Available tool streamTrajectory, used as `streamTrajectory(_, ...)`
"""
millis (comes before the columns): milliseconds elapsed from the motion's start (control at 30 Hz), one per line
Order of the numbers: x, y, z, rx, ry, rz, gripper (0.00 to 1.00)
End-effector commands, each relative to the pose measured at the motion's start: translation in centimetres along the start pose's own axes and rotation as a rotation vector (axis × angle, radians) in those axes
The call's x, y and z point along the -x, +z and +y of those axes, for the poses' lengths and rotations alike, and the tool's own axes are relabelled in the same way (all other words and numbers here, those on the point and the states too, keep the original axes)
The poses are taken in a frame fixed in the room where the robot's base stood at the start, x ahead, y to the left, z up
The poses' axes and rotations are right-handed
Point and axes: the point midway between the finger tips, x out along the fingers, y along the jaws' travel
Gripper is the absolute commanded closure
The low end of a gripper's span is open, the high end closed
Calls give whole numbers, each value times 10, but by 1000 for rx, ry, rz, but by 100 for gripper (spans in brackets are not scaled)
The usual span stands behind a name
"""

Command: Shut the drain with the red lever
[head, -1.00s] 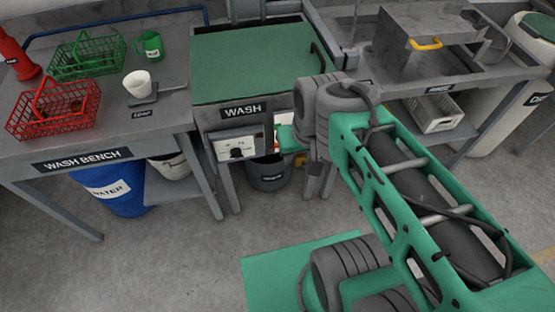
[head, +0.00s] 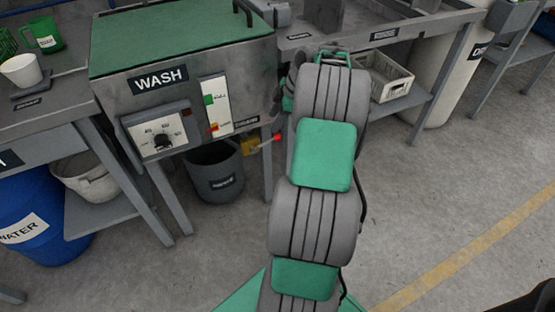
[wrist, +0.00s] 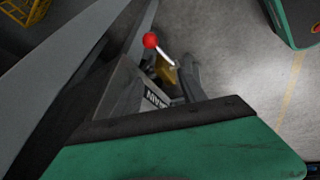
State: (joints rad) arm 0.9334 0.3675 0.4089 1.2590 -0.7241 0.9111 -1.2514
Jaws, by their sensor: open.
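The red lever shows in the head view as a red knob (head: 278,137) beside a brass valve (head: 250,146), low at the right of the wash machine (head: 180,85). In the wrist view its red ball (wrist: 150,40) sits on a short metal rod leading to the brass valve (wrist: 165,70). A dark pipe runs beside the valve. My gripper (wrist: 165,122) shows only in part, as a green and black body across the bottom of the wrist view, apart from the red ball in the picture.
A dark bucket (head: 215,172) stands on the floor below the valve. The bench with a white crate (head: 390,82) is at the right. A white bucket (head: 85,182) and blue barrel (head: 30,225) are at the left.

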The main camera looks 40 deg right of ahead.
Motion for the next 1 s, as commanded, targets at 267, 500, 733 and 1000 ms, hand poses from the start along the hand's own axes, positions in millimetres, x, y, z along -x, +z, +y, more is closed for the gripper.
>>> streamTrajectory(267, -33, 56, 7, 105, 21, 27, 51)
streamTrajectory(500, -77, 55, 6, 101, 18, 26, 51)
streamTrajectory(733, -101, 54, 8, 101, 21, 24, 51)
streamTrajectory(1000, -101, 54, 8, 99, 22, 24, 58)
